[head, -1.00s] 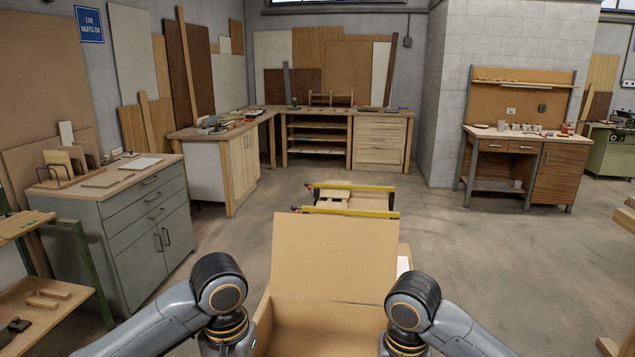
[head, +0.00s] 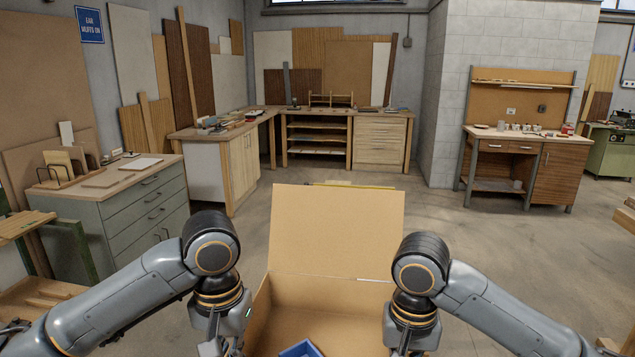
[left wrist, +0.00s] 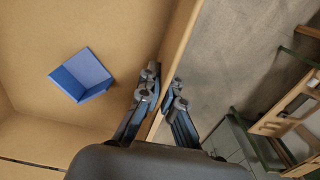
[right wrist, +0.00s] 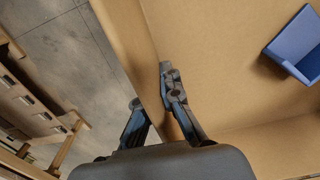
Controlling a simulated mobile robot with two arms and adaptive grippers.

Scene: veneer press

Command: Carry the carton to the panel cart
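The open brown carton (head: 335,235) is in front of me at the bottom middle of the head view, its far flap standing up. A blue open-topped box (head: 300,348) lies inside; it also shows in the left wrist view (left wrist: 82,76) and the right wrist view (right wrist: 296,44). My left gripper (left wrist: 162,86) is shut on the carton's left wall, one finger inside and one outside. My right gripper (right wrist: 152,88) straddles the right wall the same way and looks shut on it. I cannot tell for sure which piece is the panel cart.
A green-framed wooden stand (head: 75,245) is at the left edge, beside a grey-green drawer cabinet (head: 135,205). A yellow bar (head: 350,185) shows just above the carton flap; the rest is hidden. Wooden benches line the back. Floor (head: 470,240) is open to the right.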

